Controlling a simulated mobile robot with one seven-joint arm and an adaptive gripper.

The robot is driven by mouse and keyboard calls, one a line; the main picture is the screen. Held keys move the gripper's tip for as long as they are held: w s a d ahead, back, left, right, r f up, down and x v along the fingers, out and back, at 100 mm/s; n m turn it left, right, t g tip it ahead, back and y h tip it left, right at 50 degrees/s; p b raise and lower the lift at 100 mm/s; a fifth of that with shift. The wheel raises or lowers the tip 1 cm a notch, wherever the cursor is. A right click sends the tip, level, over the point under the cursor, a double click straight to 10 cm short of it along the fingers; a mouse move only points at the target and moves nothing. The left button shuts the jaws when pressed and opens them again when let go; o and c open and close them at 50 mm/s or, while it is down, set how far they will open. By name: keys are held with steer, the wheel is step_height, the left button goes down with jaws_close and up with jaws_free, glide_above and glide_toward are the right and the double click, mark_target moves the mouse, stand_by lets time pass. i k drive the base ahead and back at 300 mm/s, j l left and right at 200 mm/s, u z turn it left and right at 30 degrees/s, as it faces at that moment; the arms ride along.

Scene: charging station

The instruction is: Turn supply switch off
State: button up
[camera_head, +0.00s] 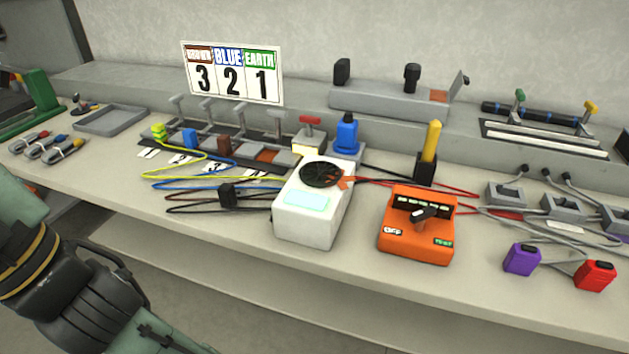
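An orange box (417,240) stands on the bench right of centre. A black rotary knob with a pale pointer (430,214) is on its top. An OFF label (393,232) is at its front left and a green label, seemingly TEST, is at its front right. The pointer appears to slant toward the upper right; its exact setting is hard to tell. No part is visibly marked as the supply switch. Links of my arm show at the lower left, in front of the bench, apart from the box. My gripper is not in view.
A white box with a round black top (314,210) stands left of the orange box. A yellow-handled tool in a black holder (426,160) stands behind it. Purple (521,259) and red (595,275) blocks lie to the right. Cables cross the bench (110,183).

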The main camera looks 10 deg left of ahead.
mark_target(311, 121)
steer(key=k+l+u, duration=0.1)
steer(key=l+u, duration=0.2)
steer(key=l, duration=0.3)
steer(key=i+l, duration=0.25)
steer(key=i, duration=0.2)
steer(key=i+l, duration=0.25)
steer(key=i, duration=0.2)
